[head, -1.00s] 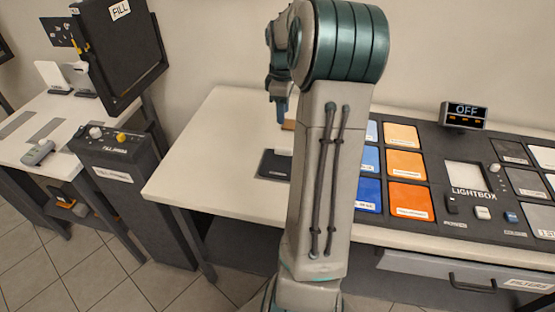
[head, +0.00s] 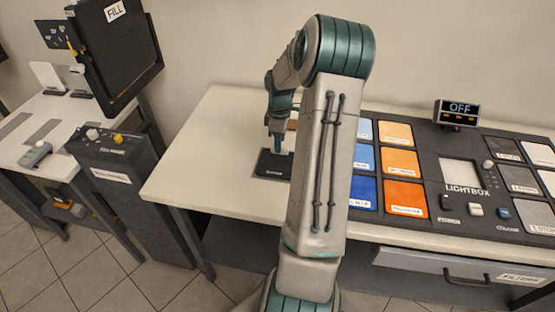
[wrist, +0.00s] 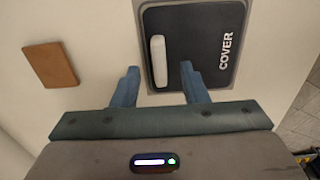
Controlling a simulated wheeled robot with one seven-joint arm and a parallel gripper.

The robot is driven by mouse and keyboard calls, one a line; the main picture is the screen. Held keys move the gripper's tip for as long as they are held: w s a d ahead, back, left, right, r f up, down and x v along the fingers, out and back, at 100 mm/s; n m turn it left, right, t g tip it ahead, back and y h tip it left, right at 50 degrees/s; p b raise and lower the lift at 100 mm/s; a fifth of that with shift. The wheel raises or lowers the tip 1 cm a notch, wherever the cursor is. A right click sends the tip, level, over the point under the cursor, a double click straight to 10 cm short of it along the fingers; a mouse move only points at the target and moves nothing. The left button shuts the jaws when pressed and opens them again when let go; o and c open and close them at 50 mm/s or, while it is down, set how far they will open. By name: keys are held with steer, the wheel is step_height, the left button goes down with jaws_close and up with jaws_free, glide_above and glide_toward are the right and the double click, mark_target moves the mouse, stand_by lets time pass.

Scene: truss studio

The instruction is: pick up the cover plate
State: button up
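The cover plate (wrist: 205,25) is a flat dark plate with rounded corners, the word COVER and a raised white bar handle (wrist: 159,62). In the head view the cover plate (head: 268,170) lies on the white tabletop, left of the lightbox panel. My gripper (wrist: 160,78) is open, its blue fingers on either side of the handle in the wrist view. I see no contact with the handle, and the remaining height is hard to judge. In the head view my gripper (head: 277,143) is over the plate, partly hiding it.
A brown block (wrist: 50,64) lies on the table beside the plate. The lightbox panel (head: 432,175), with blue, orange and grey filter tiles, covers the table's right part. An OFF display (head: 458,112) stands behind it. A FILL unit (head: 113,55) stands at the left. The table's left part (head: 190,170) is clear.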

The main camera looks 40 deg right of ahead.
steer(key=shift+f, duration=0.95)
steer(key=shift+c, duration=0.3)
jaws_close()
steer(key=shift+r, duration=0.1)
